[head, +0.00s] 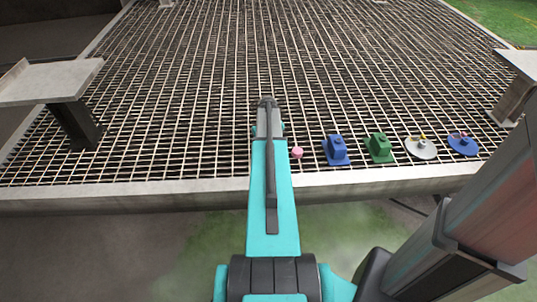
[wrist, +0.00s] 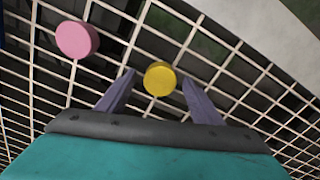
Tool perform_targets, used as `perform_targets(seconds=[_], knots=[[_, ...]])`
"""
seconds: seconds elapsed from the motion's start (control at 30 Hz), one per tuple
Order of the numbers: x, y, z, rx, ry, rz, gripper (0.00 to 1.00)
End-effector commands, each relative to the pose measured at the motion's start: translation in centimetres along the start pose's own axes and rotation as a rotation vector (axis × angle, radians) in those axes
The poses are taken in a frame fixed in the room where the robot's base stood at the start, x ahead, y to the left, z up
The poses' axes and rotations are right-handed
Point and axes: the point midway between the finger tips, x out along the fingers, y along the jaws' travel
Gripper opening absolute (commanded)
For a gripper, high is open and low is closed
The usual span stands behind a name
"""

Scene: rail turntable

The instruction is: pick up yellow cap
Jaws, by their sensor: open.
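The yellow cap (wrist: 160,79) is a small round disc on the metal grating in the wrist view. My gripper (wrist: 158,82) is open, with one finger on each side of the cap near the fingertips. I cannot tell how high the fingers are above the grating. In the head view my arm hides the yellow cap and the fingers.
A pink cap (head: 297,153) lies just right of my arm, and left of the yellow cap in the wrist view (wrist: 77,39). The grating (head: 180,100) is clear at left.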

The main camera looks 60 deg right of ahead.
Motion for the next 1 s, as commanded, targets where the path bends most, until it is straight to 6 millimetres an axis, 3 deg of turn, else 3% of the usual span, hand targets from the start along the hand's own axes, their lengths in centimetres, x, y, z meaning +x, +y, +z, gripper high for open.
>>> perform_targets(seconds=[0.2, 0.47, 0.77, 1.0], knots=[[0.0, 0.0, 0.0, 0.000, 0.000, 0.000, 0.60], [0.0, 0.1, 0.0, 0.001, 0.000, 0.000, 0.17], [-0.1, 0.1, 0.0, 0.001, 0.000, 0.000, 0.17], [-1.6, 0.1, 0.0, 0.001, 0.001, 0.001, 0.17]])
